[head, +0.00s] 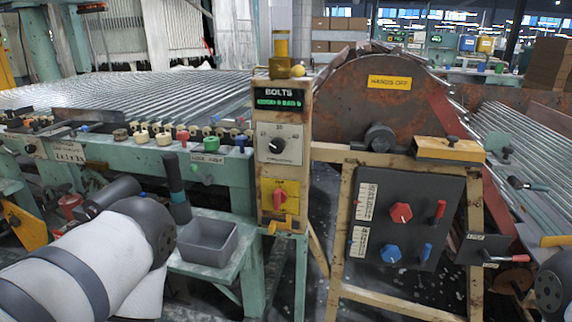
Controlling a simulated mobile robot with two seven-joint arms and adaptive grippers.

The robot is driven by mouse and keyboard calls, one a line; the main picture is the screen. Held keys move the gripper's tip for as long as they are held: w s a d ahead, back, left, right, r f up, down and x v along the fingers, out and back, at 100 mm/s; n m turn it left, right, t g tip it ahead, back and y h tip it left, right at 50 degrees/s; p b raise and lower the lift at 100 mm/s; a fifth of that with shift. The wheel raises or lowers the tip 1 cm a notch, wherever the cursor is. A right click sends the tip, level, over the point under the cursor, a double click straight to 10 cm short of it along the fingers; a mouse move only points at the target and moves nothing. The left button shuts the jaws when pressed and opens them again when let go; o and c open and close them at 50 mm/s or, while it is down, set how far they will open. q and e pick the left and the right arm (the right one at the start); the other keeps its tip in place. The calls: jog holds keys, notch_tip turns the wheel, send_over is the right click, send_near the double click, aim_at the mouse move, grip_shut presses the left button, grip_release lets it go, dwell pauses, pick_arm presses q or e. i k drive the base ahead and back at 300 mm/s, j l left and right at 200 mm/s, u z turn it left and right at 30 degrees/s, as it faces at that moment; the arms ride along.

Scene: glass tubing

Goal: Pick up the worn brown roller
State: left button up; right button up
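A small brown, worn-looking roller (120,134) sits on the top of the green machine rail (120,155) at the left. It is small in the picture, so its exact shape is hard to tell. Several cream rollers (163,138) stand in a row just right of it, along the same rail. Part of my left arm crosses the lower left, below and in front of the rail. A piece of my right arm shows at the lower right edge.
A grey bin (209,242) stands on a green shelf below the rail. A dark upright handle (177,185) is left of it. A cream post with a dial and switch (280,155) rises at the middle. A control panel (404,222) and a rusty guard (370,100) fill the right.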

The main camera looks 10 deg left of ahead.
aim_at(123, 135)
jog(key=u, duration=1.4)
jog(key=i+j+z, duration=0.35)
jog(key=j, duration=0.3)
jog(key=i+j+z, duration=0.15)
jog(key=j, duration=0.25)
jog(key=i+j+z, duration=0.2)
jog(key=j, duration=0.2)
jog(key=i+j+z, duration=0.15)
jog(key=j, duration=0.25)
jog(key=j+z, duration=0.15)
jog(key=j, duration=0.25)
jog(key=i+j+z, duration=0.2)
jog(key=j, duration=0.25)
jog(key=k, duration=0.1)
